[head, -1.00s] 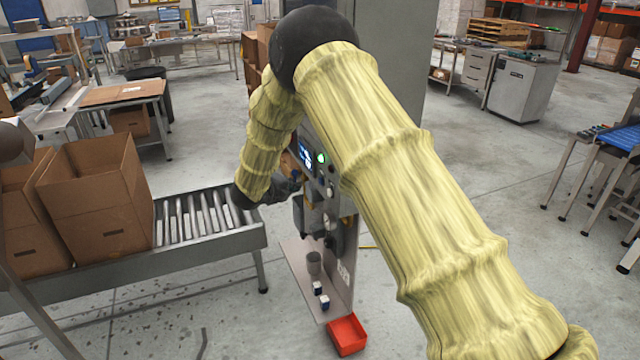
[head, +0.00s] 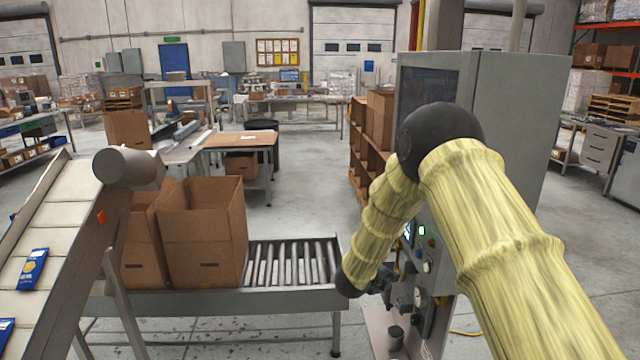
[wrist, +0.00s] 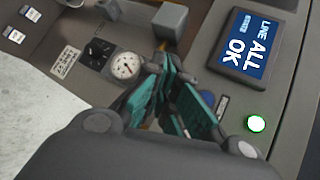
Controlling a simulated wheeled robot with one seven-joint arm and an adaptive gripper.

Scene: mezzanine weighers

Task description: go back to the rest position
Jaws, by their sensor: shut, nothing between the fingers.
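My gripper (head: 405,293) is at the end of my yellow-sleeved arm, in front of the grey machine's control panel in the head view. In the wrist view my gripper (wrist: 168,85) has its green-padded fingers together with nothing held. It is close to the panel, between a round gauge (wrist: 125,66) and a lit screen (wrist: 257,42) reading "LINE ALL OK". Whether the fingers touch the panel I cannot tell.
A roller conveyor (head: 240,300) with open cardboard boxes (head: 205,235) stands left of the machine (head: 520,130). A sloped belt (head: 60,215) carries blue packets (head: 32,268) at far left. Open floor lies behind the conveyor.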

